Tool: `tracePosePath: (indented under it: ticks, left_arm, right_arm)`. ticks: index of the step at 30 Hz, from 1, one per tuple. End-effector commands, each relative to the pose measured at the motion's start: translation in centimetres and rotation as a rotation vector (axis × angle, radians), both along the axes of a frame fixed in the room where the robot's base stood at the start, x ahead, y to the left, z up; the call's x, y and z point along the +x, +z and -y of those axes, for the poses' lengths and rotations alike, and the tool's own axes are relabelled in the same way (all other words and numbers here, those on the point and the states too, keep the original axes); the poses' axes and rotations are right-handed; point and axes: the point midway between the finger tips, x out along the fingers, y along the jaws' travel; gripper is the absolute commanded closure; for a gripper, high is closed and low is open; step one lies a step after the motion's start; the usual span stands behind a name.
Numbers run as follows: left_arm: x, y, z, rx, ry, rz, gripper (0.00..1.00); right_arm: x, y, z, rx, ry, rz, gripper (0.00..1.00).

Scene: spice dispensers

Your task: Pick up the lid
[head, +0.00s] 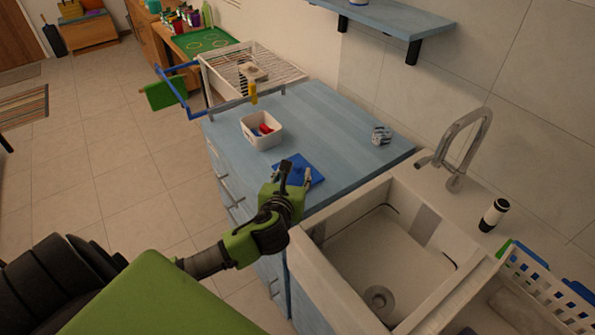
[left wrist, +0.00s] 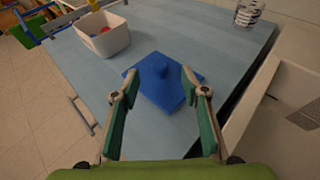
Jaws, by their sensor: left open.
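The blue lid (head: 313,172) lies flat on the light-blue counter near its front edge, beside the sink. In the left wrist view the lid (left wrist: 162,84) is a flat square with a raised round knob in its middle. My left gripper (head: 297,175) is at the lid's near side in the head view, hiding part of it. In the left wrist view its two fingers (left wrist: 163,92) are spread apart, one on each side of the lid's near part, with nothing held between them. I cannot tell whether they touch it. My right gripper is not in view.
A white container (head: 262,140) with red and blue items stands on the counter (head: 325,125). A small patterned jar (head: 381,135) stands near the wall. The sink (head: 380,250) with its tap (head: 466,150) adjoins on the right. A white dish rack (head: 255,70) stands behind.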

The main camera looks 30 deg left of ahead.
Motion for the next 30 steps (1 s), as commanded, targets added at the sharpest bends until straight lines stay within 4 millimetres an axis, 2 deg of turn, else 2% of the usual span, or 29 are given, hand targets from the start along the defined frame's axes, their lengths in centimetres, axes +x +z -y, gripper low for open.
tracePosePath:
  ticks: [10,18,26,30]
  left_arm:
    - [2.4,-1.2,-1.1,-0.001,0.004,-0.001,0.59]
    - [4.9,-2.4,-2.1,-0.001,0.0,0.0,0.59]
    - [5.0,-2.6,-2.2,0.0,0.0,-0.001,0.59]
    - [5.0,-2.6,-2.1,0.0,0.0,-0.001,0.93]
  right_arm:
    - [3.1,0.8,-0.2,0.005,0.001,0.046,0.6]
    - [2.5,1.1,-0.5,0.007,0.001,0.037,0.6]
    - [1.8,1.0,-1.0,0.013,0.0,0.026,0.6]
    - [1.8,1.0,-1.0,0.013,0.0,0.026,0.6]
